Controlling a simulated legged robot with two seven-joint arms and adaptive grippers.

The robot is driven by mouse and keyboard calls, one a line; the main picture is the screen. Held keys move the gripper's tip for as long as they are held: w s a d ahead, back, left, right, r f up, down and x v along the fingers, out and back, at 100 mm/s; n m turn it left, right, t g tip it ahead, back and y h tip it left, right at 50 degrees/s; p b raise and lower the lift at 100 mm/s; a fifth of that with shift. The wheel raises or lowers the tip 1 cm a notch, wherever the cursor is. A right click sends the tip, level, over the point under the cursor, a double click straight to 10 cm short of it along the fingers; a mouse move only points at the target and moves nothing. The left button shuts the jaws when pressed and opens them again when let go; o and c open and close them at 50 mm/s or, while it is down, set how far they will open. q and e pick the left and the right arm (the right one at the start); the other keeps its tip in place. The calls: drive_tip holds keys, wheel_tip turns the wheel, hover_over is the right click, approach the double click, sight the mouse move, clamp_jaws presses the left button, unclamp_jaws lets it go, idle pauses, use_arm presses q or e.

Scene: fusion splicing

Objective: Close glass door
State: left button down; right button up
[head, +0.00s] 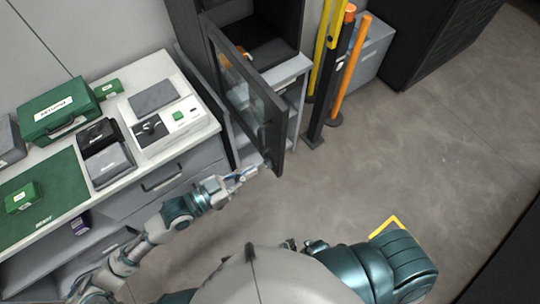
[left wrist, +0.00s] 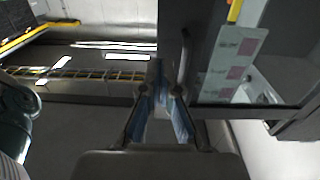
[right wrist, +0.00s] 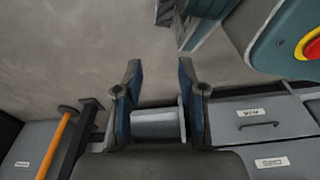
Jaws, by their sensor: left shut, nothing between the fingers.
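The glass door (head: 240,88) has a dark frame and stands open, swung out from the front of the dark cabinet (head: 270,50). My left gripper (head: 252,172) is shut and empty beside the lower free corner of the door. In the left wrist view the shut fingers (left wrist: 162,105) are close to the door's dark frame (left wrist: 184,65), with the glass pane to the right. I cannot tell whether they touch it. My right gripper (right wrist: 158,88) is open in the right wrist view, low near my body and away from the door.
A white-topped bench (head: 130,140) with green and grey cases stands at the left. Yellow and orange posts (head: 350,70) stand right of the cabinet. The floor (head: 400,140) to the right is clear. Grey drawers (right wrist: 262,125) show in the right wrist view.

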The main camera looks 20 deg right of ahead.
sight(277, 153)
use_arm(q)
drive_tip(key=p+x, duration=0.1)
drive_tip(key=x, duration=0.4)
drive_tip(key=shift+d, duration=0.3)
drive_tip(key=shift+w+d, duration=0.15)
drive_tip(key=shift+w, duration=0.3)
use_arm(e)
drive_tip(key=shift+s+a+f, duration=0.1)
drive_tip(key=shift+s+f, duration=0.25)
drive_tip(key=shift+s, duration=0.3)
drive_tip(key=shift+s+f, duration=0.4)
drive_tip(key=shift+s, duration=0.2)
drive_tip(key=shift+s+a+f, duration=0.1)
drive_tip(key=shift+s+f, duration=0.25)
drive_tip(key=shift+s, duration=0.3)
